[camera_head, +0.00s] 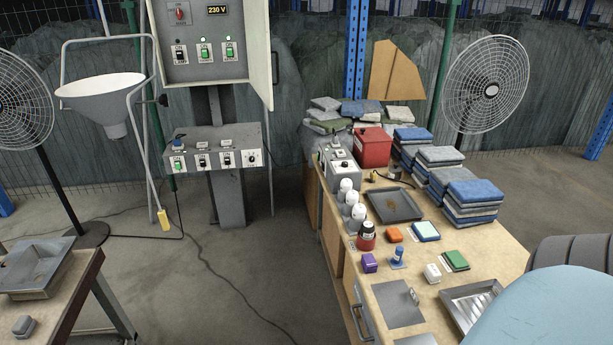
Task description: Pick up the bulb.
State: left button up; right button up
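Several white rounded tops that look like bulbs stand in a row on the left part of the wooden workbench. The nearest bulb (358,211) sits upright in a grey holder, with another bulb (352,198) behind it and a third bulb (346,185) further back. They are small, so I cannot tell their details. A large lamp with a white-rimmed bowl shade (102,92) hangs in a frame at the left; no bulb shows in it. Neither of my grippers is in view.
The workbench (497,246) also holds a grey tray (394,205), a red box (372,147), folded cloths (472,201) and small coloured items. A control panel (214,148) stands behind open floor. Fans stand on both sides. A second table (62,310) is at left.

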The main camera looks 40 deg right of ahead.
aim_at(346, 184)
jog(key=i+z, duration=0.7)
jog(key=z, duration=0.15)
jog(key=i+j+z, duration=0.2)
jog(key=i+z, duration=0.25)
jog(key=i+l+z, duration=0.15)
jog(key=i+z, duration=0.15)
jog(key=z, duration=0.15)
jog(key=i+z, duration=0.4)
jog(key=k, duration=0.05)
